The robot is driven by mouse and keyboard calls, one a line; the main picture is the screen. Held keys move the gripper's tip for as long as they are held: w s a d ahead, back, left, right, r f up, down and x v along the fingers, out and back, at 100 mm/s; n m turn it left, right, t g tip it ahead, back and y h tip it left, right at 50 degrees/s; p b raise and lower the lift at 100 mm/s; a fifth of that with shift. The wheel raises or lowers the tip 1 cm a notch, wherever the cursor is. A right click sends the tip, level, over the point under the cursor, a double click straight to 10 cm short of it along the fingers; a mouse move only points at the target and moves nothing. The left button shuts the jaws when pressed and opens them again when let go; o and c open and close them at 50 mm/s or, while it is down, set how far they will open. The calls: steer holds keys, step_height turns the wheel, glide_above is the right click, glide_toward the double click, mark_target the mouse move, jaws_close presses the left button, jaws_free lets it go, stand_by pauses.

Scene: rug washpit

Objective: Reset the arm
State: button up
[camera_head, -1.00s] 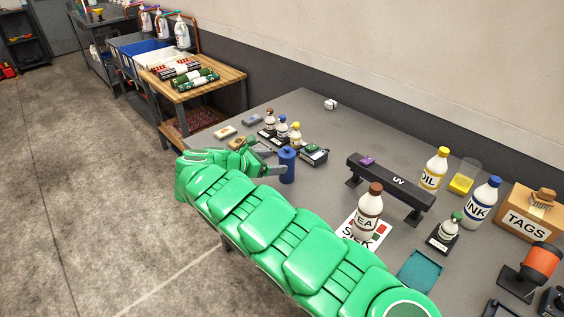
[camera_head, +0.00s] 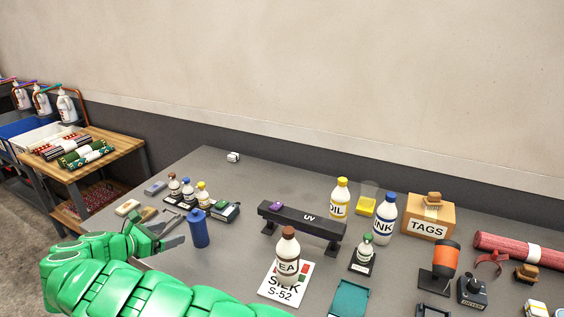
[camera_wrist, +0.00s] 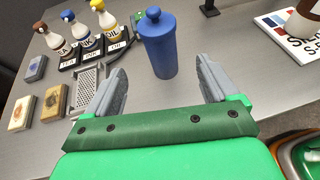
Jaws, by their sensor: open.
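My arm is green and reaches in from the bottom left in the head view. My gripper (camera_head: 166,235) is open over the near left part of the grey table, and its two grey fingers show in the wrist view (camera_wrist: 157,88). Nothing is between the fingers. A blue canister (camera_head: 198,229) stands upright just beyond the fingertips, apart from them; it also shows in the wrist view (camera_wrist: 157,45).
Small labelled bottles (camera_head: 188,191) stand behind the canister. A black UV lamp bar (camera_head: 302,220), a brown-capped bottle (camera_head: 288,255) on a SILK card (camera_head: 283,290), and a TAGS box (camera_head: 428,220) stand rightward. The table's far left corner is mostly clear.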

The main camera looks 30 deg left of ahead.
steer(key=w+d+r+m+g+h, duration=0.1)
steer(key=w+d+r+m+h, duration=0.3)
steer(key=w+d, duration=0.7)
steer(key=w+d+r+m+g+h, duration=0.1)
steer(key=w+d+r+m, duration=0.3)
steer(key=w+d+r, duration=0.5)
steer(key=w+d+r+m+g+h, duration=0.1)
steer(key=w+d+m+g, duration=0.15)
steer(key=d, duration=0.85)
steer(key=w+d+r+m+g, duration=0.15)
steer(key=d+m, duration=0.25)
steer(key=d, duration=0.8)
steer(key=w+d+r+m+g+h, duration=0.1)
steer(key=d+r+m+g, duration=0.15)
steer(key=d, duration=0.85)
steer(key=s+d+f+m+g+y, duration=0.1)
steer(key=s+d+m+g+y, duration=0.1)
steer(key=s+d+m, duration=0.65)
steer(key=s+d+m+g+y, duration=0.25)
steer(key=s+d, duration=0.35)
steer(key=d, duration=0.7)
steer(key=s+f+m+g+y, duration=0.1)
steer(key=s+f+m+y, duration=0.1)
steer(key=s, duration=1.2)
steer(key=s+a+f+m+g+y, duration=0.1)
steer(key=s+f+m+y, duration=0.1)
steer(key=s, duration=1.2)
steer(key=shift+a+m+y, duration=0.2)
steer(key=shift+m+y, duration=0.25)
steer(key=shift+m, duration=0.55)
